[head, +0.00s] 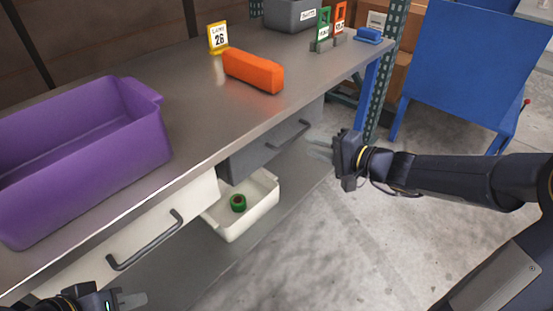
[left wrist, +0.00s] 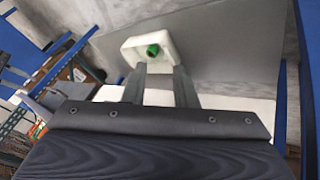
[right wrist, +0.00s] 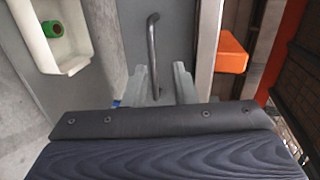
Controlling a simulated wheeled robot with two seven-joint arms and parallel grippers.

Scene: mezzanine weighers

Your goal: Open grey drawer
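The grey drawer (head: 262,152) is under the right part of the bench top and looks shut. Its dark bar handle (head: 290,136) also shows in the right wrist view (right wrist: 152,45). My right gripper (head: 318,148) is open and empty in front of this drawer, a little right of the handle in the head view. In the right wrist view the handle lines up between the two spread fingers (right wrist: 160,75), seemingly just beyond their tips. My left gripper (head: 140,299) is low at the bottom left, near the white drawer. Its fingers are apart and empty in the left wrist view (left wrist: 160,78).
A white drawer (head: 195,205) with a dark handle is left of the grey one. A white tray (head: 262,212) with a green roll (head: 238,203) sits on the lower shelf. A purple bin (head: 150,140) and an orange block (head: 250,72) are on top.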

